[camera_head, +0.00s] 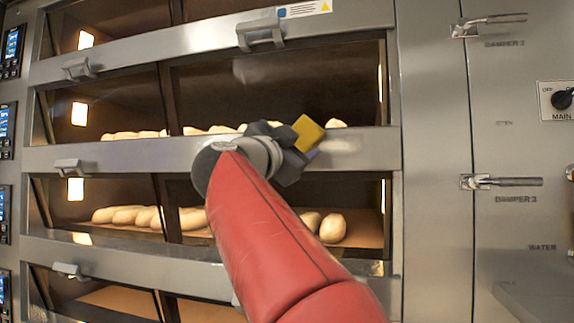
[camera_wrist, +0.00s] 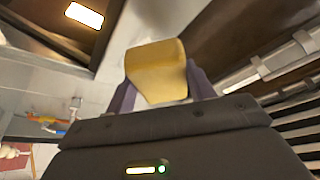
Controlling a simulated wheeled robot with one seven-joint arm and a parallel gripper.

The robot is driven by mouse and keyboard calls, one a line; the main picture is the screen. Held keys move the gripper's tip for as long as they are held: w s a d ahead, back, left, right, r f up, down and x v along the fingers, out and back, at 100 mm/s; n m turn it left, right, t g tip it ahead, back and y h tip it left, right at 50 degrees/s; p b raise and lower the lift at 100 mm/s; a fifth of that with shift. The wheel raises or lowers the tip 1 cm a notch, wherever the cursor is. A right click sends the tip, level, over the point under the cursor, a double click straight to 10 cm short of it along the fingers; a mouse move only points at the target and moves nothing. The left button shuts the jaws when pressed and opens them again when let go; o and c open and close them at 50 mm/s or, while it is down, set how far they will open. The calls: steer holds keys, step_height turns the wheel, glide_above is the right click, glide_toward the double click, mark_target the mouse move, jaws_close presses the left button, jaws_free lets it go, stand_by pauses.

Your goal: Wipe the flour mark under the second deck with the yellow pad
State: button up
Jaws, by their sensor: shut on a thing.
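The yellow pad (camera_head: 309,131) is held in my gripper (camera_head: 298,150), in front of the steel strip (camera_head: 368,148) under the second deck from the top. A pale smudge (camera_head: 343,144), which looks like the flour mark, shows on this strip just right of the pad. My gripper hides the strip to the left. In the wrist view the pad (camera_wrist: 158,68) sits between the two purple fingers of my gripper (camera_wrist: 160,92), which are shut on it. I cannot tell whether the pad touches the steel.
Loaves stand behind the second deck's glass (camera_head: 280,90) and in the third deck (camera_head: 333,228). A handle (camera_head: 260,32) juts out above, and another (camera_head: 68,166) at the strip's left. Damper levers (camera_head: 500,182) stick out from the right panel. The strip's right end is clear.

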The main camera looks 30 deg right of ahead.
mark_target(363, 144)
steer(key=shift+w+d+f, duration=0.1)
steer(key=shift+w+d, duration=1.7)
steer(key=shift+d, duration=0.25)
steer(key=shift+w+d, duration=0.65)
steer(key=shift+d, duration=0.05)
steer(key=shift+s+d, duration=1.15)
steer(key=shift+s, duration=0.3)
steer(key=shift+s+d, duration=2.55)
steer(key=shift+s, duration=0.15)
steer(key=shift+w+a, duration=1.85)
steer(key=shift+w, duration=0.25)
steer(key=shift+w+a, duration=1.8)
steer(key=shift+w, duration=0.3)
